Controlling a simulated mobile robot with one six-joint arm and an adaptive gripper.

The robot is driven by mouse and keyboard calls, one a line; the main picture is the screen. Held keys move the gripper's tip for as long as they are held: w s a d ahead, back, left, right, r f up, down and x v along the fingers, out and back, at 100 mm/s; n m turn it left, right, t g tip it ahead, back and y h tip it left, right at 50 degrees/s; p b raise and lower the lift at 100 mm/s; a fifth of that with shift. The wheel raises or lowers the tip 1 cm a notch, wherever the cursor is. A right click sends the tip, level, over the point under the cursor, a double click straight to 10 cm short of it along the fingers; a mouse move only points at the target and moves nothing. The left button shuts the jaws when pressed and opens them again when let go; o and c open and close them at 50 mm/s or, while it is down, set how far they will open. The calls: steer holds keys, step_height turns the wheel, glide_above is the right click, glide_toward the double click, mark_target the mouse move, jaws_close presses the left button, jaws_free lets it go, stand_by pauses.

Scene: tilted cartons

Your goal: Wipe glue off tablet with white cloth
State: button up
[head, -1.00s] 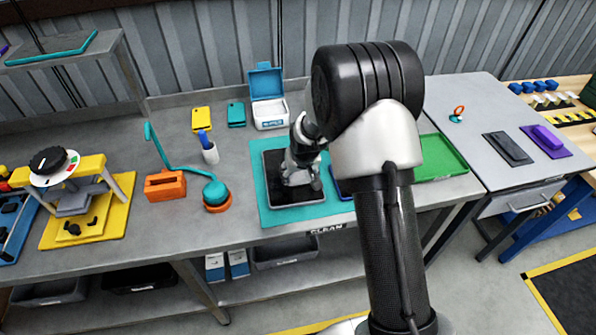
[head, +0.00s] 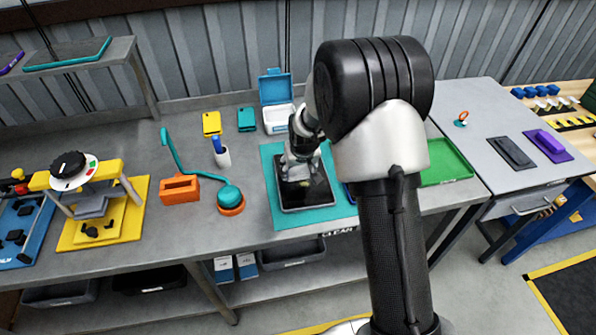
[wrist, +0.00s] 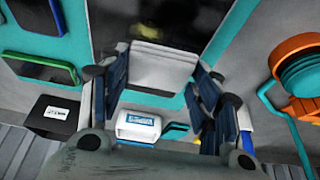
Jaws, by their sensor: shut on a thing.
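The tablet (head: 308,196) is a dark slab with a pale rim, lying on a teal mat (head: 281,216). Its dark screen also shows in the wrist view (wrist: 195,25). My gripper (head: 299,168) is over the tablet's back part, fingers pointing down. In the wrist view its blue-padded fingers are shut on the folded white cloth (wrist: 160,67). The cloth is low over the screen; I cannot tell whether it touches. A small pale yellowish glue patch (wrist: 148,31) shows on the screen just beyond the cloth's edge. My arm hides part of the mat's right side.
An open wipes box (head: 279,118) with a raised blue lid stands behind the mat. A white pen cup (head: 223,158) and a teal-and-orange lamp (head: 230,197) stand to the left. A green tray (head: 445,162) is to the right. Bare bench lies in front of the lamp.

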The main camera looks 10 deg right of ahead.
mark_target(298, 171)
steer(key=shift+r+p, duration=0.75)
steer(key=shift+r, duration=0.85)
